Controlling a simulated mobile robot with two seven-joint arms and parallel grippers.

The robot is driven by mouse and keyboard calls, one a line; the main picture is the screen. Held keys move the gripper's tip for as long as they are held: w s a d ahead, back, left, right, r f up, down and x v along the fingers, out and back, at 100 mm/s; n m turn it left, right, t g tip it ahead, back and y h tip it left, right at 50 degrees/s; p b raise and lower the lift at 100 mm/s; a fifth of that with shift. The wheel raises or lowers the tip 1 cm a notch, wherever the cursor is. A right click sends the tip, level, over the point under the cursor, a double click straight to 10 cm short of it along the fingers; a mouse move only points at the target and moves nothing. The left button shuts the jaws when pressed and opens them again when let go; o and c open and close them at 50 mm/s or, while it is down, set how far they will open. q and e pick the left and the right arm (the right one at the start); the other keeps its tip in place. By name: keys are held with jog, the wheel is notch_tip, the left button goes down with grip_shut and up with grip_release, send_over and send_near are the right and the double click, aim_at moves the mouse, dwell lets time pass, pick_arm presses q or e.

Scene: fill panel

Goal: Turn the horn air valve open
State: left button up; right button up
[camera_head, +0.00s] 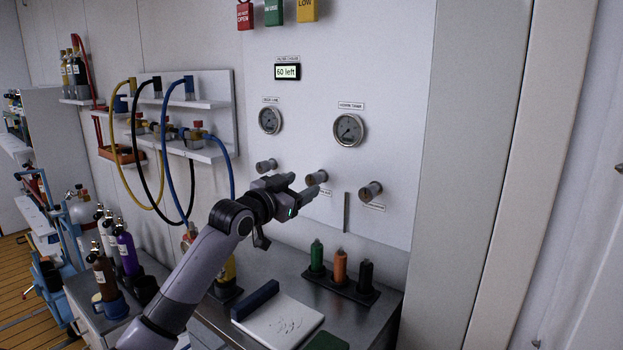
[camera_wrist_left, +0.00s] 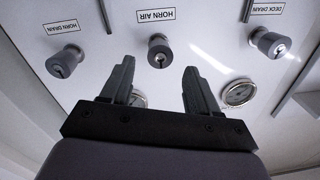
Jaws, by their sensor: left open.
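The horn air valve is the middle one of three round metal knobs on the white wall panel; this horn air knob (camera_head: 316,177) is at panel centre in the head view. In the left wrist view the horn air knob (camera_wrist_left: 159,53) sits beside its upside-down HORN AIR label (camera_wrist_left: 156,15). My left gripper (camera_head: 303,185) is open and empty, right by the knob. In the wrist view its fingertips (camera_wrist_left: 158,68) point at the knob, one to each side of it. I cannot tell whether they touch it. My right gripper is not in view.
The deck drain knob (camera_head: 266,166) is to the left and the horn drain knob (camera_head: 370,191) to the right. Two gauges, one a large gauge (camera_head: 349,130), are above. Below, a metal counter (camera_head: 370,318) holds a notepad (camera_head: 278,322) and a rack (camera_head: 340,287) of coloured bottles.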

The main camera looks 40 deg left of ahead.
aim_at(311, 180)
pick_arm(q)
jog(key=shift+w+a+p, duration=0.2)
jog(key=shift+w+p, duration=0.05)
jog(key=shift+w, duration=0.9)
jog(key=shift+w+a+p, duration=0.15)
jog(key=shift+w+p, duration=0.05)
jog(key=shift+w, duration=0.9)
jog(key=c, duration=1)
